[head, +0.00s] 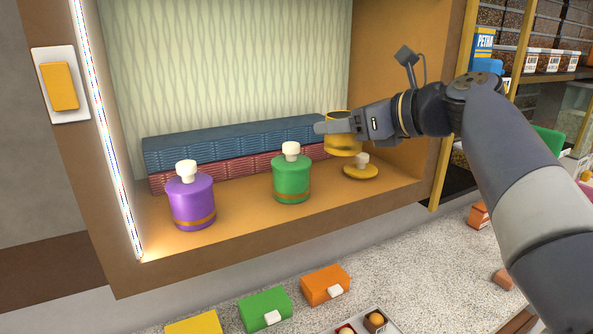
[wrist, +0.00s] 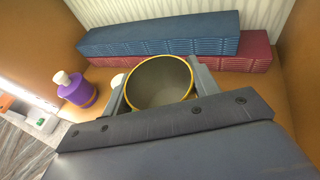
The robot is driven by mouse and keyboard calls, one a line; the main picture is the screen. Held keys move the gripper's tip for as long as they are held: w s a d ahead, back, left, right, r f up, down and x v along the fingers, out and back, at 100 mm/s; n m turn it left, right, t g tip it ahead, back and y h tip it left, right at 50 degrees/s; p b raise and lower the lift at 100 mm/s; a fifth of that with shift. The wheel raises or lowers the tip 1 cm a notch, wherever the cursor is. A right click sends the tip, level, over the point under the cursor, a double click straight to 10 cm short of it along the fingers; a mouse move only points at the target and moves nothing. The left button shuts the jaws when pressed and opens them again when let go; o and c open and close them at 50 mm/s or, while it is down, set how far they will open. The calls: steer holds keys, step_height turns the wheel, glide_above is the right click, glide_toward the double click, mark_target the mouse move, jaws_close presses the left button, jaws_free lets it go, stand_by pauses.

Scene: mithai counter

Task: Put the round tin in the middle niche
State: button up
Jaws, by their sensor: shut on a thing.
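A round yellow-gold tin (head: 343,146) is held above the shelf floor at the right of the lit niche (head: 250,222). My gripper (head: 328,127) is shut on it, with a finger lying across its upper part. In the wrist view the tin (wrist: 159,84) stands between the two fingers of my gripper (wrist: 158,78). Its top is open and its inside looks empty. A yellow lid (head: 361,171) with a white knob lies on the shelf floor just below and right of the tin. Whether this niche is the middle one cannot be told.
A green jar (head: 291,182) stands left of the tin and a purple jar (head: 191,204) further left. Blue (head: 230,143) and red (head: 225,168) stacked boxes line the back. The niche's right wall (head: 405,80) is close to my arm. Small coloured boxes (head: 265,308) lie on the counter below.

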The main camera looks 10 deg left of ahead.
step_height(320, 180, down, 3)
steer(key=shift+d+r, duration=0.1)
steer(key=shift+d, duration=0.05)
steer(key=shift+f, duration=2.45)
steer(key=shift+f, duration=0.1)
steer(key=o, duration=0.8)
steer(key=shift+o, duration=0.2)
steer(key=b+v, duration=0.1)
steer(key=v, duration=1.1)
steer(key=shift+b, duration=0.4)
